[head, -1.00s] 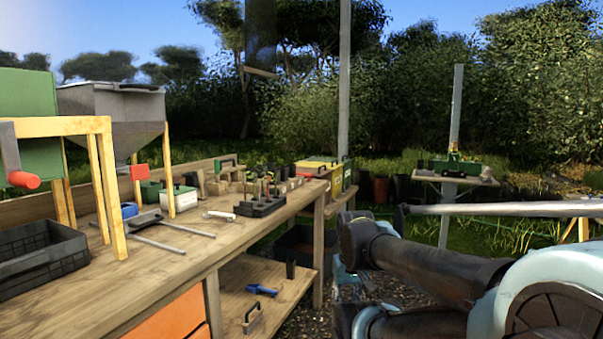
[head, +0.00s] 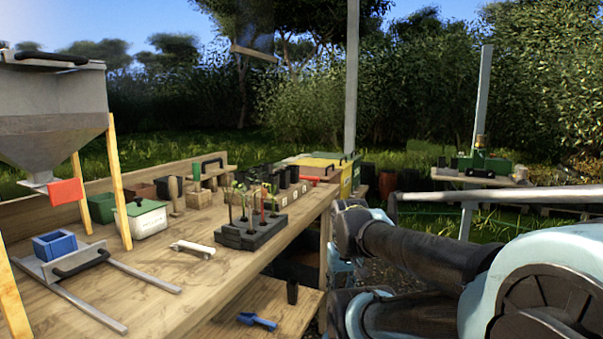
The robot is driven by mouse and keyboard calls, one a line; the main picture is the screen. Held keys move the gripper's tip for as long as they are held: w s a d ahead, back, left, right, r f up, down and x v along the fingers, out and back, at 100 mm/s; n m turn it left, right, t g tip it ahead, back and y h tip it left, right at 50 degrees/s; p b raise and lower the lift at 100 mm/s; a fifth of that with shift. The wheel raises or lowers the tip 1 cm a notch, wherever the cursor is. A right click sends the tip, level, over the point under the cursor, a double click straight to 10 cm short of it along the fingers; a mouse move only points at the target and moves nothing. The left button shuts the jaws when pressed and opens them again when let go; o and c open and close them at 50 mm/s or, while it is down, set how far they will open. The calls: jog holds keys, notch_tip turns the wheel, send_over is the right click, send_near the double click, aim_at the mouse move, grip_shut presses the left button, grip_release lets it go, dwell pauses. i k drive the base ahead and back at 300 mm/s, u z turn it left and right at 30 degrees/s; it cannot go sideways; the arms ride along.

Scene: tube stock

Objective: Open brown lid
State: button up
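A row of lidded bins stands at the far end of the workbench in the head view. One has a tan-brown top (head: 303,160), which looks like the brown lid; it appears shut, though it is small and partly hidden by things on the bench. My folded arm fills the right side of the view, well short of the bins. My gripper cannot be made out.
The workbench (head: 190,300) runs along the left, carrying a hopper (head: 55,110), a white box with a green lid (head: 142,217), a black seedling tray (head: 250,232) and pots. A lower shelf holds a blue trowel (head: 256,320). A small table (head: 480,178) stands farther right.

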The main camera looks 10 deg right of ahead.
aim_at(326, 175)
jog(key=z, duration=0.6)
jog(key=k, duration=1.25)
jog(key=z, duration=0.65)
jog(key=i, duration=1.8)
jog(key=u, duration=1.05)
jog(key=i, duration=0.55)
jog(key=u, duration=0.4)
